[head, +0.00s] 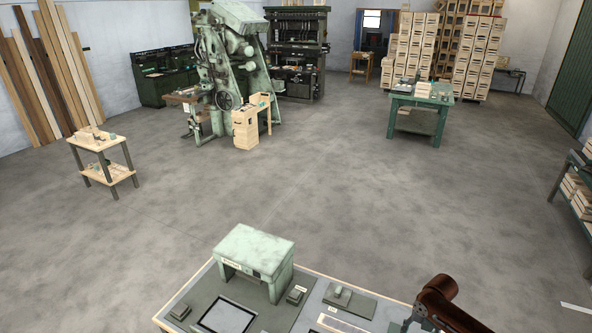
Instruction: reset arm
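A brown, glossy link of my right arm shows at the bottom right of the head view, over the right part of the near workbench (312,284). I cannot make out a gripper at its end, where the picture's lower edge cuts off the view. My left arm and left gripper do not show.
The near bench bears a pale green press-like fixture (253,255), a dark framed plate (226,317) and small blocks. Beyond it are a small wooden cart (101,145), a large green machine (228,65), a green table (420,99) and stacked crates (478,58). Open concrete floor lies between.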

